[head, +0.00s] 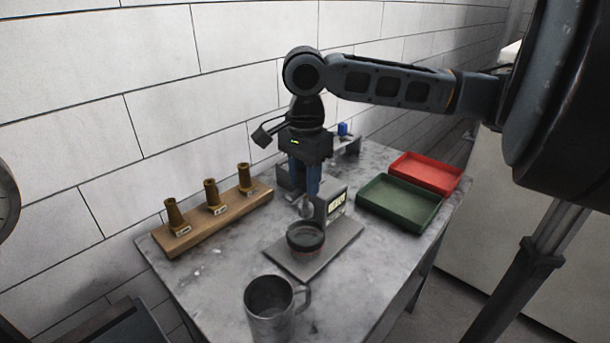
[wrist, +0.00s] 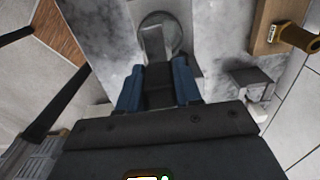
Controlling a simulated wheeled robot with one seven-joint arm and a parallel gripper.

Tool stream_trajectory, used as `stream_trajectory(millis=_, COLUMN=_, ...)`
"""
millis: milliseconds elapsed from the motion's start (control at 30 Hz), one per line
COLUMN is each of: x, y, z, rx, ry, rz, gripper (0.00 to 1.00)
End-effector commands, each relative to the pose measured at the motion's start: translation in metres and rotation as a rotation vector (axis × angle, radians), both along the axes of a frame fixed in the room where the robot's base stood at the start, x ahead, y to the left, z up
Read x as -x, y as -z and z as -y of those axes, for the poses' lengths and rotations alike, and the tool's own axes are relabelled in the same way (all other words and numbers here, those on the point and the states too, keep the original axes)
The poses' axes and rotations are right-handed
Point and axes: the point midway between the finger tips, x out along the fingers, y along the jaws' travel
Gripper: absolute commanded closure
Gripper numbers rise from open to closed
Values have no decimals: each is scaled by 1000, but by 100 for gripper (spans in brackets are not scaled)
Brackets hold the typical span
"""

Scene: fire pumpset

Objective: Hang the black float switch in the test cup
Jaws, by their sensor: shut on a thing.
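My gripper (head: 304,190) hangs pointing down over the middle of the table, its blue fingers behind and above the test cup (head: 305,237). In the wrist view my gripper (wrist: 158,84) is shut on a dark piece, seemingly the black float switch (wrist: 159,90); its lower end is hard to make out. The cup is round with a dark rim and stands on a flat grey plate (head: 330,247). A grey box with a small display (head: 335,203) stands just behind the cup. In the wrist view the cup's round outline (wrist: 174,32) shows beyond the fingers, partly hidden by a grey block.
A metal mug (head: 269,305) stands at the front. A wooden board (head: 215,220) with brass nozzles lies at left. A green tray (head: 398,202) and a red tray (head: 425,173) lie at right. A blue piece (head: 343,129) sits on a grey stand behind my gripper.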

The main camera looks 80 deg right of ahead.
Motion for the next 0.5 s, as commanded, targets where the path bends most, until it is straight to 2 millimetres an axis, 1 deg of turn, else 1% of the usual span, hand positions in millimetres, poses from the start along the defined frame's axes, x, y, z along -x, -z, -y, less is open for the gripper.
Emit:
stream_trajectory(millis=100, x=0, y=9, z=0, rx=0, ry=1, rz=1, gripper=99)
stream_trajectory(millis=500, x=0, y=34, z=0, rx=-1, ry=1, rz=1, gripper=99)
